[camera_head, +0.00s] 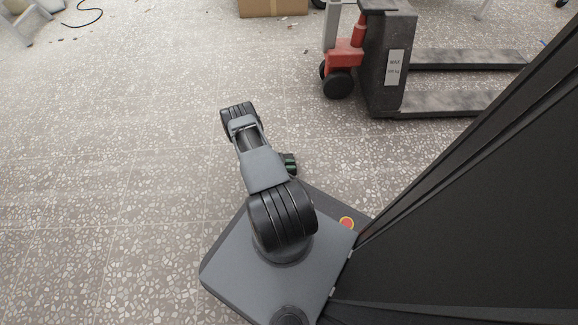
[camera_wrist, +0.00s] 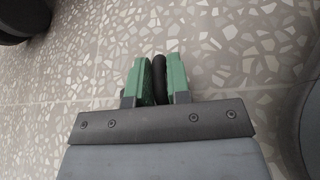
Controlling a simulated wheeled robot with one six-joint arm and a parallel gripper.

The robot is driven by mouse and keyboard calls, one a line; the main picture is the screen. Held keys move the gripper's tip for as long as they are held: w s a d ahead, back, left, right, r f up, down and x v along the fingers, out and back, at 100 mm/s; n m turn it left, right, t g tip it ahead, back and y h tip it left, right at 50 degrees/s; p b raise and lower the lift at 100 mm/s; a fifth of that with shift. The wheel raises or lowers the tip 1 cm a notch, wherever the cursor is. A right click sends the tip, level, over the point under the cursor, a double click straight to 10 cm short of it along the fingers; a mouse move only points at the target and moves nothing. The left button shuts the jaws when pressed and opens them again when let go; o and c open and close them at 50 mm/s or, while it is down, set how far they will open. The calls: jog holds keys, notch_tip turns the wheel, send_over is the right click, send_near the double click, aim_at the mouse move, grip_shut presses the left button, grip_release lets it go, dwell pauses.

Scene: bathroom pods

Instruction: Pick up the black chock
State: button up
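My gripper (camera_wrist: 160,78) has two green fingers, close together, with a narrow black piece between them. This black piece, which looks like the black chock (camera_wrist: 159,75), fills the gap, and its rounded top end sticks out slightly past the fingertips. Most of its shape is hidden by the fingers. In the head view my gripper (camera_head: 289,163) is only a small green and dark patch beside my folded arm, and the black piece cannot be made out there. No other chock shows on the floor.
A pallet jack (camera_head: 385,60) with a red part and dark forks stands at the upper right. A cardboard box (camera_head: 272,7) is at the top edge. A dark cable (camera_head: 85,18) lies at the upper left. The speckled floor (camera_head: 110,150) on the left is clear.

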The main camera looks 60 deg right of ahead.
grip_shut()
jog(key=shift+r, duration=0.15)
